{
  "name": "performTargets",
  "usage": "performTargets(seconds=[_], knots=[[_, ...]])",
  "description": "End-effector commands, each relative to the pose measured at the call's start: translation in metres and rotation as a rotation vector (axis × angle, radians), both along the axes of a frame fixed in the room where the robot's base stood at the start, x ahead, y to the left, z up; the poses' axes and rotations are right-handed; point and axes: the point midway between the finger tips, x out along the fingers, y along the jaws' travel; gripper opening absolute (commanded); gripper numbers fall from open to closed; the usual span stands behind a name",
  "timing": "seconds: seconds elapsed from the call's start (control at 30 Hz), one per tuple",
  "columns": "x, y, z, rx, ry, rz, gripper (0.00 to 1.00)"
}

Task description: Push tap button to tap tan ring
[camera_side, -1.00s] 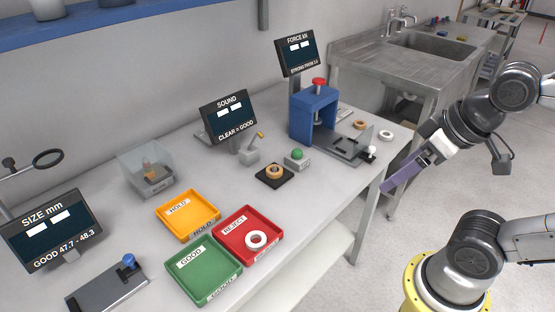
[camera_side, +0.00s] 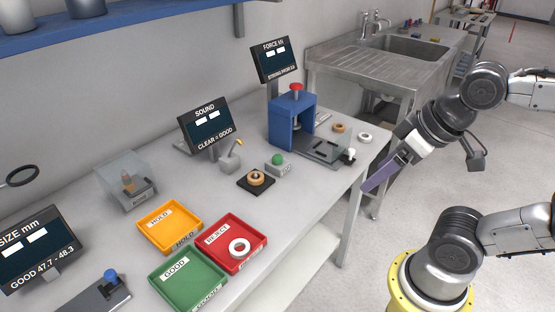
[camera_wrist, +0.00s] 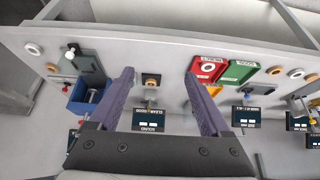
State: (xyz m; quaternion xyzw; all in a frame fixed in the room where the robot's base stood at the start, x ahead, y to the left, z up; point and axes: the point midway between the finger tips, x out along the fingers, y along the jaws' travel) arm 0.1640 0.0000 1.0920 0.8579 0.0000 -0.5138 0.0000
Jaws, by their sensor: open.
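The tan ring (camera_side: 256,178) lies flat on a small black pad (camera_side: 244,187) on the bench. Right beside it is a grey box with a green domed button (camera_side: 278,160), below the SOUND display (camera_side: 209,125). My gripper (camera_side: 372,187) has purple fingers and hangs off the bench's right end, well away from the button and ring. In the wrist view my gripper (camera_wrist: 159,75) is open with nothing held, and the tan ring (camera_wrist: 151,80) on its pad shows between the fingers at a distance. I cannot make out the green button in the wrist view.
A blue press (camera_side: 291,120) with a red knob stands behind the button, with a loose tan ring (camera_side: 338,128) and white ring (camera_side: 365,137) near it. Red (camera_side: 262,240), green (camera_side: 153,281) and orange (camera_side: 142,227) trays lie left of the pad. The red tray holds a white ring.

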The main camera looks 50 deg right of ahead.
Motion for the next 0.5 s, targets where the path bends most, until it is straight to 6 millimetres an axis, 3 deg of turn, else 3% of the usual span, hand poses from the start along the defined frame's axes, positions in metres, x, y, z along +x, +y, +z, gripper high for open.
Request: performTargets(seconds=[0.07, 0.4, 0.5], knots=[[0.0000, 0.0000, 0.0000, 0.000, 0.000, 0.000, 0.65], [0.0000, 0.0000, 0.0000, 0.000, 0.000, 0.000, 0.04], [0.0000, 0.0000, 0.0000, 0.000, 0.000, 0.000, 0.00]])
